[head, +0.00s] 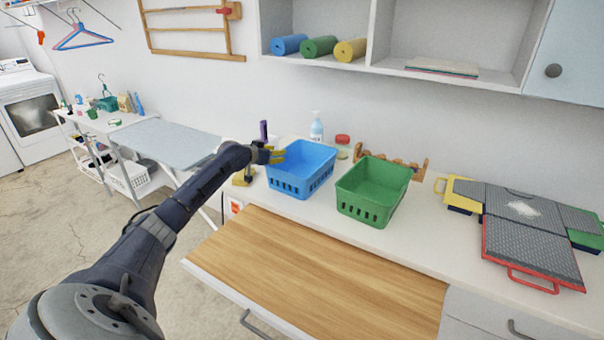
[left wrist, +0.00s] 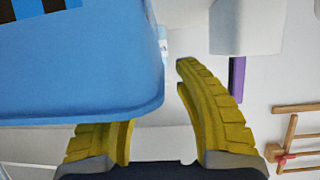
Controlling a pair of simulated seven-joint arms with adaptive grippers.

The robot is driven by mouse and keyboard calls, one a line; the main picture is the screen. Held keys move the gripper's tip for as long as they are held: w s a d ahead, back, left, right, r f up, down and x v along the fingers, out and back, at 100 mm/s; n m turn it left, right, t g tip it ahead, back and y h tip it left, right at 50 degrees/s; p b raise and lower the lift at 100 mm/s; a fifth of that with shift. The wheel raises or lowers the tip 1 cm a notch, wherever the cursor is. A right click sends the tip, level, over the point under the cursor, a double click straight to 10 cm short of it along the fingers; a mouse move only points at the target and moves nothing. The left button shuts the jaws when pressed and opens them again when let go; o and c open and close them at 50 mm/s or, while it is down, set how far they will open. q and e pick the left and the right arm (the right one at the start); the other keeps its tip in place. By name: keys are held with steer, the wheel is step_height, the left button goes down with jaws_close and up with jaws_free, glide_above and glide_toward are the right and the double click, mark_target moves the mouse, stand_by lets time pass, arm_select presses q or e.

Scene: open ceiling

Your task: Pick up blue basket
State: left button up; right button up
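The blue basket (head: 300,186) stands upright on the white counter, left of the green basket. My left gripper (head: 277,155) reaches its left rim, with the yellow fingers at the rim. In the left wrist view, the blue basket (left wrist: 90,70) fills the upper left, and its rounded corner hides the tip of one finger. The fingers of my left gripper (left wrist: 157,95) are spread, with a gap between them. I cannot tell whether the basket wall lies between them or whether they touch it. My right gripper is not in view.
A green basket (head: 365,203) stands close on the right. Behind are a spray bottle (head: 316,130), a red-lidded jar (head: 342,146) and a wooden rack (head: 398,172). A purple object (head: 264,131) is beside my gripper. The wooden board (head: 310,280) in front is clear.

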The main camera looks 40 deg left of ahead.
arm_select(q)
steer(key=shift+x, duration=1.9)
steer(key=shift+o, duration=0.2)
jaws_close()
